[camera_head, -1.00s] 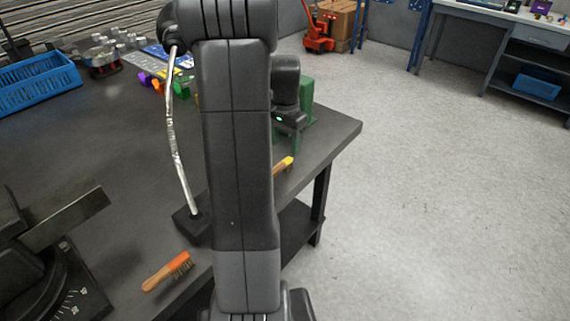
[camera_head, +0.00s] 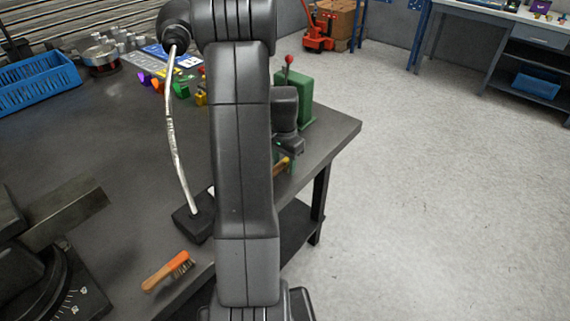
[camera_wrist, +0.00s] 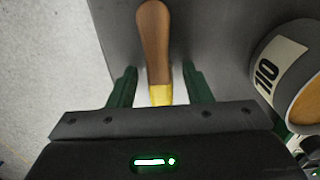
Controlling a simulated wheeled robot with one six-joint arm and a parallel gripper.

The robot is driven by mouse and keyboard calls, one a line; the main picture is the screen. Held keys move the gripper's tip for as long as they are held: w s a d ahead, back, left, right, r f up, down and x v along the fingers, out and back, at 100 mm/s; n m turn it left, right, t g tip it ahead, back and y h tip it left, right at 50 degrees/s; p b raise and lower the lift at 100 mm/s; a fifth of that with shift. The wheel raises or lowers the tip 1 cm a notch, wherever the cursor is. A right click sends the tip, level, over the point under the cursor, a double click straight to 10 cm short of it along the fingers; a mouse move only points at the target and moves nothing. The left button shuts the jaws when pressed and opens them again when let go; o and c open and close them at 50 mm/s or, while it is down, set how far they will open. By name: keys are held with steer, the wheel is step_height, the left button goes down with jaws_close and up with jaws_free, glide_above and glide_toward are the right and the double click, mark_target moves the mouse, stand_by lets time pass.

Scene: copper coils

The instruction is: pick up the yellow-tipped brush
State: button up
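The yellow-tipped brush has a brown wooden handle (camera_wrist: 153,40) and a yellow end (camera_wrist: 161,95). In the wrist view it lies lengthwise between the two green fingers of my gripper (camera_wrist: 159,72), with a visible gap on each side. My gripper is open and its fingers straddle the yellow end. In the head view only a short brown piece of the brush (camera_head: 282,163) shows near the table's right edge, and my arm and gripper (camera_head: 287,155) hide the rest.
A green block with a red-knobbed lever (camera_head: 305,95) stands behind my gripper. An orange brush (camera_head: 168,272) lies near the table's front edge. A black-based lamp (camera_head: 194,218) stands left of my arm.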

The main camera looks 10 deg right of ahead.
mark_target(284, 161)
steer(key=c, duration=0.8)
step_height(284, 161, up, 10)
steer(key=shift+r, duration=0.1)
steer(key=o, duration=0.4)
steer(key=shift+c, duration=1.4)
